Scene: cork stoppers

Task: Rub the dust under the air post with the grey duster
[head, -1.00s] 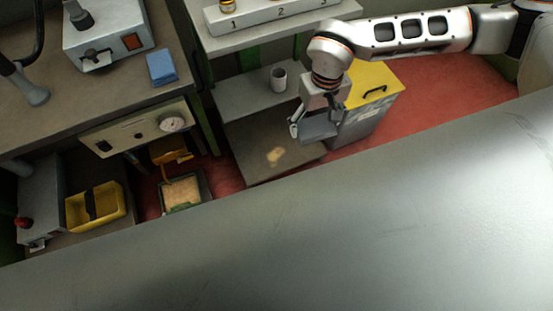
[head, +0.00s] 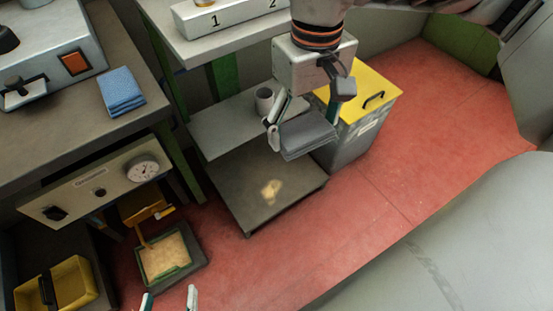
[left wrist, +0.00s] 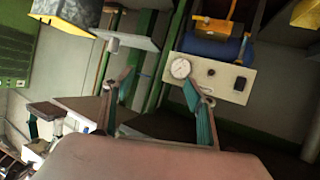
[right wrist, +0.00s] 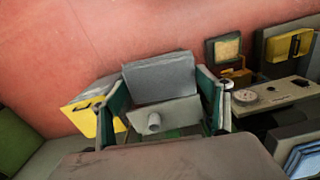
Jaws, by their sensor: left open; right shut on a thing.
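The grey duster (head: 308,135) is a flat grey block held between the fingers of my right gripper (head: 303,120), which is shut on it. It hangs above the low dark shelf (head: 235,185), to the upper right of a pale yellowish dust patch (head: 270,191), apart from it. In the right wrist view the duster (right wrist: 160,78) sits between both fingers and the dust is not visible. My left gripper (head: 169,298) shows only its fingertips at the bottom edge. It is open and empty in the left wrist view (left wrist: 160,85). I see no label naming the air post.
A numbered block (head: 225,15) stands on the table above the shelves. A grey cup (head: 264,100) stands on the middle shelf. A yellow-topped cabinet (head: 375,85) is right of the shelves. A tray of tan material (head: 165,260) lies left. Red floor at right is clear.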

